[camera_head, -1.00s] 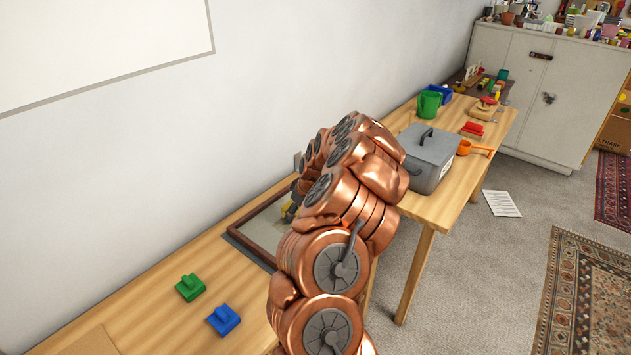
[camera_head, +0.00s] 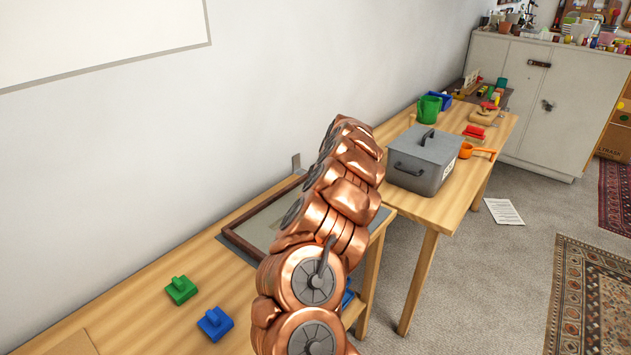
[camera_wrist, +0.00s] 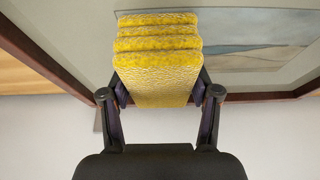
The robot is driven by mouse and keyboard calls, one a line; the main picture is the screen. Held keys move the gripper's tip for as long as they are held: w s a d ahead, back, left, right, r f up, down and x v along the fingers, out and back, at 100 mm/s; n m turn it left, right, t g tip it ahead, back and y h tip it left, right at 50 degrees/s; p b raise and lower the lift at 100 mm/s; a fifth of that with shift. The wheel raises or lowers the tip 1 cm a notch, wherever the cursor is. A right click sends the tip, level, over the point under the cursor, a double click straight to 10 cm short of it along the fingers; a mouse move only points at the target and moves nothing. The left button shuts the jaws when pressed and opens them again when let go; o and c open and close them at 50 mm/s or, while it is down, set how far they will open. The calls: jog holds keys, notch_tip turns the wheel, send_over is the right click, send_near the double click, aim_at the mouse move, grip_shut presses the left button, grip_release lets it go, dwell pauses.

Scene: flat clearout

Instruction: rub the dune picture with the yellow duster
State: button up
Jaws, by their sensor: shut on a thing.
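My gripper (camera_wrist: 160,105) is shut on the yellow duster (camera_wrist: 155,75), a thick folded-looking pad with a textured face. In the wrist view the duster is over the pale mount of the framed dune picture (camera_wrist: 245,45) and covers part of it. I cannot tell whether the duster touches the surface. In the head view the picture's dark frame (camera_head: 245,213) lies flat on the table by the wall, and my copper arm hides its right part. My gripper and the duster are hidden behind the arm there.
A green block with a knob (camera_head: 181,290) and a blue one (camera_head: 215,323) lie on the near table (camera_head: 130,305). A grey lidded box (camera_head: 425,160), a green mug (camera_head: 429,108) and an orange scoop (camera_head: 478,151) stand on the far table. A paper sheet (camera_head: 504,211) lies on the floor.

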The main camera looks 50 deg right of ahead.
jog(key=shift+d+f, duration=0.15)
jog(key=shift+d, duration=0.1)
jog(key=shift+r, duration=4.2)
